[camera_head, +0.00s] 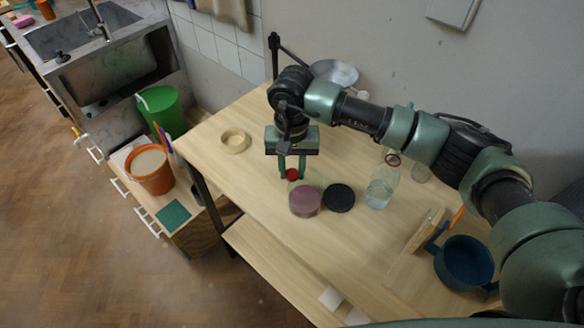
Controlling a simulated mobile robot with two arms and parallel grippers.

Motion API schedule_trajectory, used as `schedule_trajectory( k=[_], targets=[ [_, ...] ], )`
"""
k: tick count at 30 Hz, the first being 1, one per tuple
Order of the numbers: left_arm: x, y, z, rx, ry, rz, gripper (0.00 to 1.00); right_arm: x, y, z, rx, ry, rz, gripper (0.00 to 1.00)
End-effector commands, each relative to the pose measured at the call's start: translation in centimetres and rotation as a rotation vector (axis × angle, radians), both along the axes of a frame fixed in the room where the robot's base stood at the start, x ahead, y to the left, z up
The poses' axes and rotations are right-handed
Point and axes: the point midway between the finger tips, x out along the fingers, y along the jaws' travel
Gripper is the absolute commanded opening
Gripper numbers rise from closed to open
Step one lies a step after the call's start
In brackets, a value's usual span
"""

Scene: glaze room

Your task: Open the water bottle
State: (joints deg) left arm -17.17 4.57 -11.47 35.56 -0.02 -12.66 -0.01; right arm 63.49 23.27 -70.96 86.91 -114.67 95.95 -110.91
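The water bottle (380,188) is clear and stands upright on the wooden table, right of the black disc. Its neck has a red ring and looks open at the top, with no cap seen on it. My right gripper (292,172) reaches over the table from the right and points down, left of the bottle and apart from it. A small round red cap (292,174) sits between its fingertips, which appear closed on it. My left gripper is not in view.
A jar with pink contents (305,201) and a black disc (339,198) stand just in front of the gripper. A wooden ring (235,141) lies at left. A blue pot (464,263) and a wooden block (426,231) are at right.

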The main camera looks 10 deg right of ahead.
Motion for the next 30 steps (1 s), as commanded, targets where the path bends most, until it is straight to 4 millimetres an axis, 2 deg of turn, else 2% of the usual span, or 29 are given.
schedule_trajectory(
  k=[3, 13, 14, 16, 25, 29, 30],
  targets=[
    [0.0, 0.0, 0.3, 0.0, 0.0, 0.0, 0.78, 0.0, 0.0, -0.8, 0.0, -0.001, 0.0, 0.0],
    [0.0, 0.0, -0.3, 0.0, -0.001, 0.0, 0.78, 0.0, 0.0, -1.2, 0.0, -0.002, 0.001, 0.0],
    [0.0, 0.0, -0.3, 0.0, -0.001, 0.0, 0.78, 0.0, 0.0, -1.1, 0.0, -0.002, 0.0, 0.3],
    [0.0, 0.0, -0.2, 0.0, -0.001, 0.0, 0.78, 0.0, 0.0, -1.0, 0.0, -0.002, 0.0, 0.49],
    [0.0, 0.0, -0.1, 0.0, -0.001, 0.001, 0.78, 0.0, 0.0, -1.0, 0.0, -0.001, 0.0, 0.49],
    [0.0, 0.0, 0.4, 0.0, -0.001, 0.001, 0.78, 0.0, 0.0, -0.4, 0.001, -0.001, 0.0, 0.49],
    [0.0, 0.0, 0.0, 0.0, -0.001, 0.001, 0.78, 0.1, 0.0, -0.1, 0.001, -0.004, 0.0, 0.49]
  ],
)
